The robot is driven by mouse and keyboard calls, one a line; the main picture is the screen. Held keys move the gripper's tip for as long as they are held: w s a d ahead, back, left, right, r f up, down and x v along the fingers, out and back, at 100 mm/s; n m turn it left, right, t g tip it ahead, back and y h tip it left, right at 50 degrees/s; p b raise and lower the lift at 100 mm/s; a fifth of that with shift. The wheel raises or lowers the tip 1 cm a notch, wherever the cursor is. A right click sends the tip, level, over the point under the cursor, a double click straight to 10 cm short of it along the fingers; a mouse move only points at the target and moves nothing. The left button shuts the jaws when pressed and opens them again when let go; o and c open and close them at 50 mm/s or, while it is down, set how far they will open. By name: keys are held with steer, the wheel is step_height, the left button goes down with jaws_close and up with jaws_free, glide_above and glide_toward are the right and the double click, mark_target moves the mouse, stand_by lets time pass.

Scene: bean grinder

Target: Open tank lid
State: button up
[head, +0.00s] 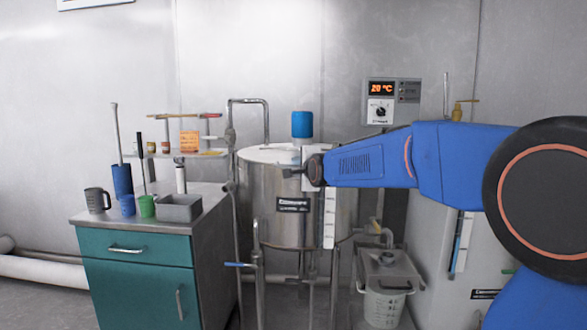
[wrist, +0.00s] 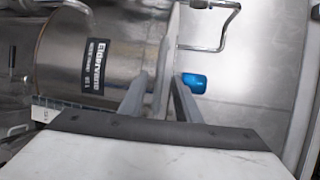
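The steel tank (head: 275,205) stands at the centre of the head view, with a pale lid (head: 262,153) on top and a blue motor cap (head: 302,124) above it. The lid looks shut. My gripper (head: 287,172) is at the tank's upper front, near the lid's rim. In the wrist view the tank wall (wrist: 110,25) is at left and the blue cap (wrist: 194,83) at right. There my gripper (wrist: 160,78) has its two fingers apart, with the rim edge appearing between them. Contact with the rim cannot be told. My arm hides the lid's right side.
A teal cabinet (head: 138,272) at left bears mugs (head: 97,200), a grey tray (head: 180,208) and brushes. A temperature box (head: 392,89) reading 20 °C hangs on the wall. A bucket (head: 384,303) stands at lower right of the tank. Pipes (head: 258,290) run at the tank's front.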

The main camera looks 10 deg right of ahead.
mark_target(294, 167)
steer(key=shift+w+a+f, duration=0.1)
steer(key=shift+w+f, duration=0.1)
steer(key=shift+w, duration=0.85)
steer(key=shift+w+a+f, duration=0.1)
steer(key=shift+w+f, duration=0.05)
steer(key=shift+w, duration=0.85)
jaws_close()
